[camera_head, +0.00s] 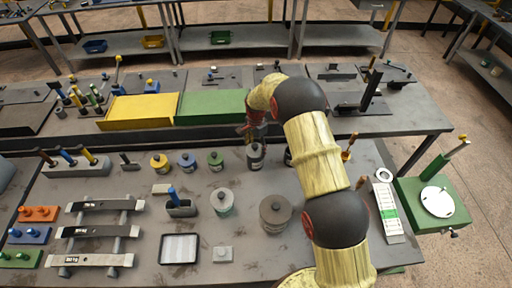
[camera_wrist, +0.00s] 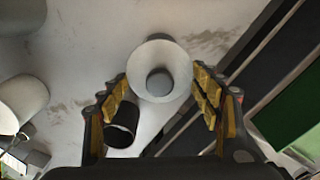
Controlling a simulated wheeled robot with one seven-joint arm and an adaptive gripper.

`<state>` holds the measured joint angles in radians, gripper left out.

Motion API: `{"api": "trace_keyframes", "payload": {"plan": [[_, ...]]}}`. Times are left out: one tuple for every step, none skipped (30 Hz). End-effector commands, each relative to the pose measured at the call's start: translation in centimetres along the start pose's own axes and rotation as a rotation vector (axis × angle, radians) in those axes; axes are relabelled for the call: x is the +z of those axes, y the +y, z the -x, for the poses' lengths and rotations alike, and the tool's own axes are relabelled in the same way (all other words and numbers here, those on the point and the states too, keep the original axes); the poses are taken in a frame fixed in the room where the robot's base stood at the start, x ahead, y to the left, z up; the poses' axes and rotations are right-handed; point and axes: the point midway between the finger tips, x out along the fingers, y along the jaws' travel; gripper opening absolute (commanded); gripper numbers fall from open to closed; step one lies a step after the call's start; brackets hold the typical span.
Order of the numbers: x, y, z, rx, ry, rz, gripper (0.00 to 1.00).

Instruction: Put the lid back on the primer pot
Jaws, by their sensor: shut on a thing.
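My gripper (camera_wrist: 160,82) points down, with its yellow-padded fingers closed on either side of a pale round piece (camera_wrist: 163,48) with a grey centre. This piece looks like the lid, seen end-on. In the head view my gripper (camera_head: 254,137) is over the back part of the near bench, small and partly hidden by my arm. A dark grey pot (camera_head: 256,160) stands directly below it. I cannot tell whether this is the primer pot, or whether the piece touches it. A short black cylinder (camera_wrist: 122,122) is beside the left finger.
Yellow (camera_head: 160,164), blue (camera_head: 187,163) and green (camera_head: 215,162) pots stand in a row to the left. A pale pot (camera_head: 222,203) and a wide grey tin (camera_head: 275,213) stand nearer. A strip rack (camera_head: 388,212) lies right of my arm.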

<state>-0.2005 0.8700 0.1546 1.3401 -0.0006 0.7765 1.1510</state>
Motion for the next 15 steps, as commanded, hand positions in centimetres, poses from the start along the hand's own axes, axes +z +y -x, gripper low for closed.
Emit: {"api": "trace_keyframes", "payload": {"plan": [[-0.01, -0.02, 0.04, 0.000, 0.000, 0.000, 0.39], [-0.01, -0.02, 0.05, 0.000, 0.000, 0.000, 0.39], [-0.01, -0.02, 0.05, 0.000, 0.000, 0.000, 0.39], [-0.01, -0.02, 0.05, 0.000, 0.000, 0.000, 0.39], [-0.01, -0.02, 0.05, 0.000, 0.000, 0.000, 0.39], [-0.01, -0.02, 0.05, 0.000, 0.000, 0.000, 0.39], [-0.01, -0.02, 0.05, 0.000, 0.000, 0.000, 0.39], [-0.01, -0.02, 0.04, 0.000, 0.000, 0.000, 0.39], [-0.01, -0.02, 0.04, 0.000, 0.000, 0.000, 0.66], [-0.01, -0.02, 0.04, 0.000, 0.000, 0.000, 0.68], [-0.01, -0.02, 0.04, 0.000, 0.000, 0.000, 0.69], [-0.01, -0.01, 0.04, 0.000, 0.000, 0.000, 0.72], [-0.01, -0.01, 0.04, 0.000, 0.000, 0.000, 0.73], [-0.01, -0.01, 0.04, 0.000, 0.000, 0.000, 0.75], [-0.01, -0.01, 0.03, 0.000, 0.000, 0.000, 0.77]]}}
